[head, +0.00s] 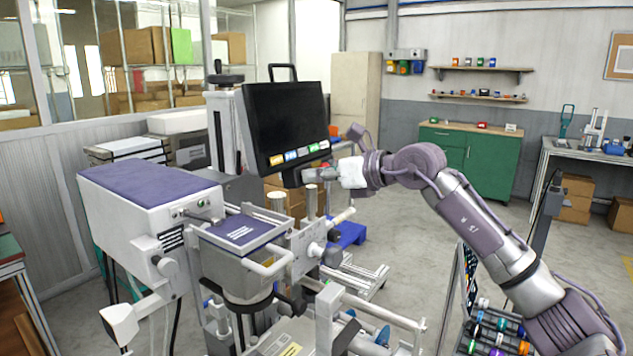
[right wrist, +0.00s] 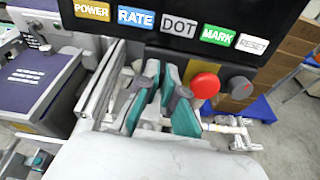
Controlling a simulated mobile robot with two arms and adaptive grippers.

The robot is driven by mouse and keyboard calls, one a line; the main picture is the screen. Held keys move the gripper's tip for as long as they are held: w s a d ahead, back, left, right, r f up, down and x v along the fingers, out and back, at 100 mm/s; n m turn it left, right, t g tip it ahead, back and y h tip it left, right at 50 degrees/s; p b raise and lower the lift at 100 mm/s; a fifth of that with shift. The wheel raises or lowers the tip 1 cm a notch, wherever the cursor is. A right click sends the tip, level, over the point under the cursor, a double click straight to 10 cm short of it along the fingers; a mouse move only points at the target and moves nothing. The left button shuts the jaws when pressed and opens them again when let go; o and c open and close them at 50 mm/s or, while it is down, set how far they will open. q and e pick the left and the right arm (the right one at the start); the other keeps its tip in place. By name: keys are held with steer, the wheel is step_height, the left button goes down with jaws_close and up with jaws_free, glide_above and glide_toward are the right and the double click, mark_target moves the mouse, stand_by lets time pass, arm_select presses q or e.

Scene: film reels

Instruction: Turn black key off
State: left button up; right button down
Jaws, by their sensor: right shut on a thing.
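The black monitor (head: 288,122) carries a row of coloured labels along its lower edge. In the right wrist view the panel (right wrist: 185,40) reads POWER, RATE, DOT, MARK and RESET. My right gripper (head: 308,175) reaches in from the right, just under this edge. In the right wrist view its teal-padded fingers (right wrist: 161,92) are closed together below the RATE and DOT labels. They are shut on what appears to be the black key, which the fingers mostly hide; its angle cannot be told. My left gripper is not in view.
A red button (right wrist: 205,85) and a dark round knob (right wrist: 239,87) sit right of my fingers. A purple-topped machine (head: 150,185) stands left, with metal fixtures (head: 300,245) below my gripper. A green cabinet (head: 480,160) stands behind; open floor lies between.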

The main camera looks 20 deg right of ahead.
steer(key=shift+f+n, duration=0.2)
steer(key=shift+n, duration=0.4)
steer(key=c, duration=1.3)
jaws_free()
steer(key=shift+w+r, duration=0.1)
steer(key=v, duration=1.2)
